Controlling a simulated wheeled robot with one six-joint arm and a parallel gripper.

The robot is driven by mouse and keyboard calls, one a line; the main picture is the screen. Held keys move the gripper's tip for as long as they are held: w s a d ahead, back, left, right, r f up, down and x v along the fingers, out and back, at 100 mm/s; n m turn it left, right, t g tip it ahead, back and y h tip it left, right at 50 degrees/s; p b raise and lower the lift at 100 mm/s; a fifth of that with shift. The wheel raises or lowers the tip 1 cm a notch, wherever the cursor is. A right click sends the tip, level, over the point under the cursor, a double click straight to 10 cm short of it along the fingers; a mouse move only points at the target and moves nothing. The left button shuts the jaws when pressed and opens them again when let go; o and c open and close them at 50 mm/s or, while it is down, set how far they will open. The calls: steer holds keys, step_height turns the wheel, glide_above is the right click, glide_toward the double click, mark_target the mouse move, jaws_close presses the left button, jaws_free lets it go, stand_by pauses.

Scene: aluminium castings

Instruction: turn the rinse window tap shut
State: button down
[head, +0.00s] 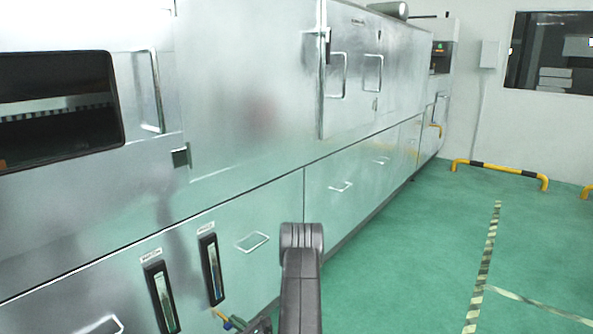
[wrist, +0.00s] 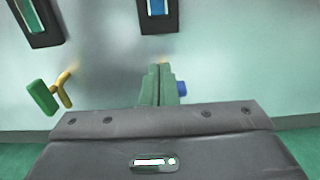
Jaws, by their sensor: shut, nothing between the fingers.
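Two taps show in the wrist view. The left tap has a green handle (wrist: 42,97) on a brass-yellow body (wrist: 62,88), and the handle sits tilted at its left. The right tap is mostly hidden behind my fingers; its blue handle (wrist: 181,88) shows just right of them. The head view also shows a brass-yellow tap (head: 219,314) at the bottom edge. My gripper (wrist: 160,72) is shut and empty in front of the right tap; whether it touches the handle I cannot tell. The window labels are too small to read, so I cannot tell which tap is the rinse one.
Two black-framed sight windows, left (head: 161,297) and right (head: 211,269), are set in the machine's lower panel. A wire handle (head: 252,242) juts out right of them. The green floor (head: 420,260) to the right is clear, with yellow-black barriers (head: 500,170) at the back.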

steer(key=v, duration=0.6)
steer(key=shift+r, duration=0.35)
